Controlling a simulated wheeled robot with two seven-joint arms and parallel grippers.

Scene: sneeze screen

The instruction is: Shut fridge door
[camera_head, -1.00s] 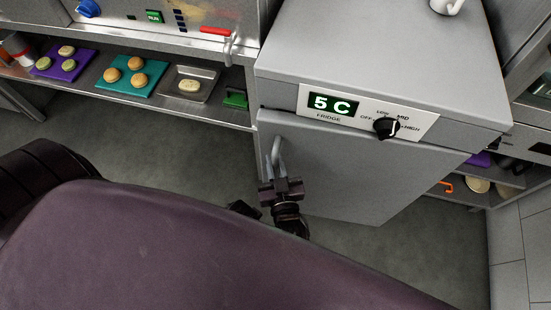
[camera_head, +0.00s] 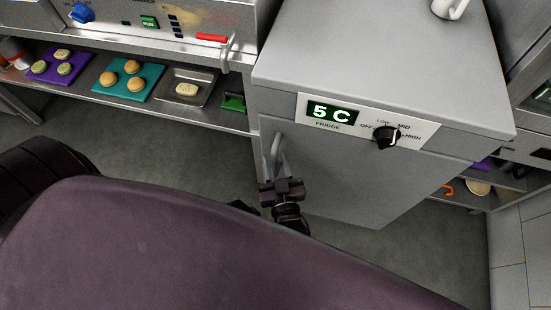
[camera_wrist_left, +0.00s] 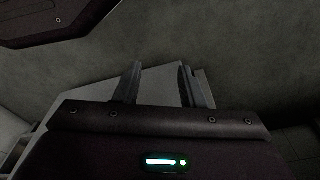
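The fridge (camera_head: 375,50) is a grey box with a "5 C" display and a black knob on its front panel. Its door (camera_head: 350,180) sits below the panel and looks flush with the body, with no dark gap visible at the top edge. The door handle (camera_head: 276,150) is a vertical metal bar at the door's left.
A steel counter with a red lever (camera_head: 212,37) stands left of the fridge. Its lower shelf holds a purple board (camera_head: 42,75), a teal board (camera_head: 112,88) and a metal tray (camera_head: 205,92) with food. A white cup (camera_head: 450,8) stands on the fridge. Grey floor is free below.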

